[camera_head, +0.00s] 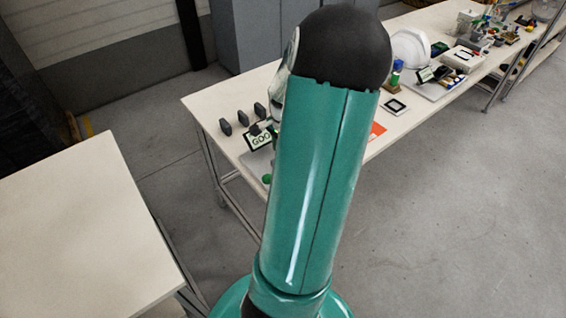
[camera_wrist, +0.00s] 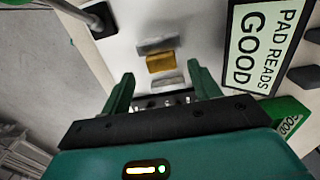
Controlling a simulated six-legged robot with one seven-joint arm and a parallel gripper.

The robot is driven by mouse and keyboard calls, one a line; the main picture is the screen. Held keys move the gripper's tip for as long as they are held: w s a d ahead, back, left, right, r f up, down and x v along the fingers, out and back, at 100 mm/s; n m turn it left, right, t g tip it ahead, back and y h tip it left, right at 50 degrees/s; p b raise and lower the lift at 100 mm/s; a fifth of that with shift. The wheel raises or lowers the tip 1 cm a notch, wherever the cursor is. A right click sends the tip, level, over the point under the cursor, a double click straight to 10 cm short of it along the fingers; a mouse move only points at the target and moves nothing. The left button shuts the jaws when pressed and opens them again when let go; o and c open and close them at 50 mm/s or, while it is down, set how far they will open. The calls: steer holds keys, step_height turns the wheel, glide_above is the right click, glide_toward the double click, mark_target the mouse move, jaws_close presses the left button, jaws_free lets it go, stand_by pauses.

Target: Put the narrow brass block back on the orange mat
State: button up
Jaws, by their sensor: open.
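The brass block (camera_wrist: 160,62) lies on a pale surface in the wrist view, between a grey block (camera_wrist: 157,46) beyond it and another grey piece (camera_wrist: 166,82) nearer to me. My gripper (camera_wrist: 164,74) is open, with its two green fingers apart on either side of the nearer grey piece. The brass block is just ahead of the fingertips, and nothing is seen held. An orange patch, likely the orange mat (camera_head: 377,130), shows on the long table in the head view, partly hidden by my arm. My arm also hides the gripper and the brass block there.
A sign reading "PAD READS GOOD" (camera_wrist: 262,45) stands close on the right in the wrist view, with a green labelled piece (camera_wrist: 292,117) below it. Dark upright pieces (camera_head: 243,118) stand at the long table's left end. A black-framed white square (camera_head: 396,107) lies near the orange patch.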

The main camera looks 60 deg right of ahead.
step_height(320, 180, down, 4)
steer(key=shift+w+d+f, duration=0.1)
steer(key=shift+d, duration=0.05)
steer(key=c, duration=1.3)
